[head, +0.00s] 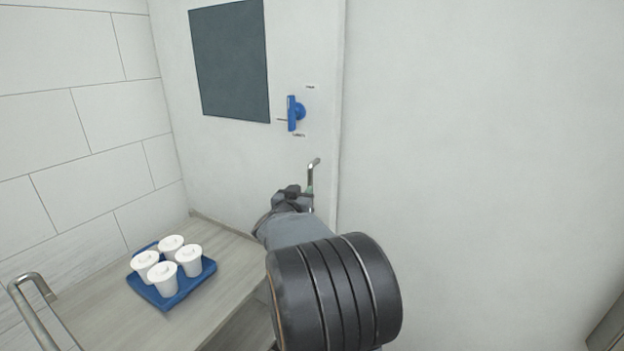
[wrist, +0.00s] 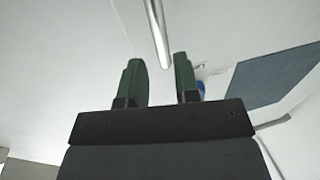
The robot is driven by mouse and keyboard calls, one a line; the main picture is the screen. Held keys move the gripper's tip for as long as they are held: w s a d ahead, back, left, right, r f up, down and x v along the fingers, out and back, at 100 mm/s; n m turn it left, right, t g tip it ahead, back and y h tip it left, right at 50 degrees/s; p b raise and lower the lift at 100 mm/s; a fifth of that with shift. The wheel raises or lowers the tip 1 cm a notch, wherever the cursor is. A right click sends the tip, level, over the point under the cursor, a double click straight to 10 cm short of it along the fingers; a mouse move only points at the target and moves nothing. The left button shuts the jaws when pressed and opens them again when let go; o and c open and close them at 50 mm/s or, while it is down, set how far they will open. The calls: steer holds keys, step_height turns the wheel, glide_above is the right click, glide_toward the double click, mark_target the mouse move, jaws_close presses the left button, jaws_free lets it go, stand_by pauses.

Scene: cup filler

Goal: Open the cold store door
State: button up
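The cold store door (head: 230,160) is a white panel with a dark window; it looks shut against its frame. Its metal bar handle (head: 313,166) stands upright near the right edge. My gripper (head: 308,191) is at the handle's lower part, and my wrist hides some of it. In the wrist view my gripper (wrist: 159,72) is open, with its two green fingers apart. The handle (wrist: 157,30) shows there as a bar whose near end appears between the fingertips. I cannot tell if it touches either finger.
A blue lever (head: 295,113) with small labels is on the door above the handle. A blue tray (head: 206,275) with several white lidded cups (head: 163,280) stands on the counter (head: 110,308) at left. A metal rail (head: 32,305) is at the lower left. Plain wall is right.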

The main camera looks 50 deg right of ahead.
mark_target(309, 183)
steer(key=p+x, duration=0.1)
steer(key=x, duration=0.8)
jaws_close()
